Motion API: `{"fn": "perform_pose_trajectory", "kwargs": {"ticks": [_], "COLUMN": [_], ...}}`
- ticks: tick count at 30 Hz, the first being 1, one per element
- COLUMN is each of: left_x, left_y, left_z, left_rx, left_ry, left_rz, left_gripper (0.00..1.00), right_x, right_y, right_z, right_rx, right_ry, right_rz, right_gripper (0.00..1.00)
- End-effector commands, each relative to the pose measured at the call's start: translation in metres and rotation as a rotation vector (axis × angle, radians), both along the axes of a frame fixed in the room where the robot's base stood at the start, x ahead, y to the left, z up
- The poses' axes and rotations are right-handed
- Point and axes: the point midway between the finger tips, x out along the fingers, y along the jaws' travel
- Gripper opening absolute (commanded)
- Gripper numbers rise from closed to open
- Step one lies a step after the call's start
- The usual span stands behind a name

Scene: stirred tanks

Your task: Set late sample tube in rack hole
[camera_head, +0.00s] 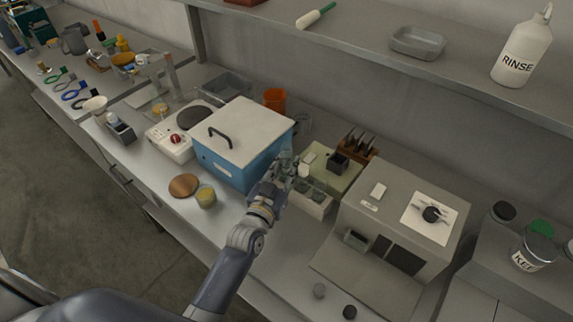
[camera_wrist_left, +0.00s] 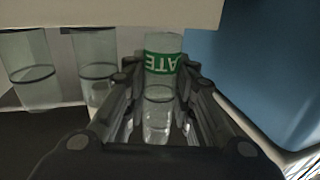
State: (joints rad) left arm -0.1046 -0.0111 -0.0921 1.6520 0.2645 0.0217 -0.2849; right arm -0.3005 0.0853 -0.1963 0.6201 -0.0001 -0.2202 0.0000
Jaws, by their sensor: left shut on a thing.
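My left gripper (camera_head: 285,163) is beside the right front of the blue box, above the bench. In the left wrist view its fingers (camera_wrist_left: 160,75) are closed around a clear glass tube (camera_wrist_left: 157,118) with a green band lettered "ATE", the late sample tube. A pale rack (camera_head: 311,201) is just right of and below the gripper. In the wrist view a pale plate (camera_wrist_left: 110,14), seemingly the rack's, crosses the top, with two clear tubes (camera_wrist_left: 31,72) (camera_wrist_left: 95,66) at left. I cannot tell whether the held tube is in a hole. My right gripper is not in view.
The blue box (camera_head: 238,145) with a pale lid stands close at the left. A grey instrument (camera_head: 385,215) stands to the right. A yellow-filled jar (camera_head: 206,198) and a copper-coloured disc (camera_head: 184,185) lie on the front bench. A shelf (camera_head: 470,75) runs above.

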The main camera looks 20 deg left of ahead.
Motion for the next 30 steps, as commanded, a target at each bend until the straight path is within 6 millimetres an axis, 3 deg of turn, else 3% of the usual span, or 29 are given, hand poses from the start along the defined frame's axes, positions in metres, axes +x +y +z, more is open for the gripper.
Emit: {"fn": "perform_pose_trajectory", "kwargs": {"ticks": [8, 22, 23, 24, 30], "left_x": [0.0, 0.0, 0.0, 0.0, 0.0], "left_y": [0.0, 0.0, 0.0, 0.0, 0.0], "left_z": [-0.001, -0.012, -0.012, -0.012, -0.012], "left_rx": [0.0, 0.0, 0.0, 0.0, 0.0], "left_ry": [-0.001, -0.002, -0.001, -0.001, -0.001], "left_rz": [0.0, 0.0, -0.001, -0.001, -0.001], "left_gripper": [0.0, 0.0, 0.29, 0.33, 0.33], "right_x": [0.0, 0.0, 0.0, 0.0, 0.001], "right_y": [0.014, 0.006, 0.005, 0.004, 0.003], "right_z": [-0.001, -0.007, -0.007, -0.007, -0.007], "right_rx": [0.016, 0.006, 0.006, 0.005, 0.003], "right_ry": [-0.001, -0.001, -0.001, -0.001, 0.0], "right_rz": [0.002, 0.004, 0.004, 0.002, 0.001], "right_gripper": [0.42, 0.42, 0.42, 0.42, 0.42]}}
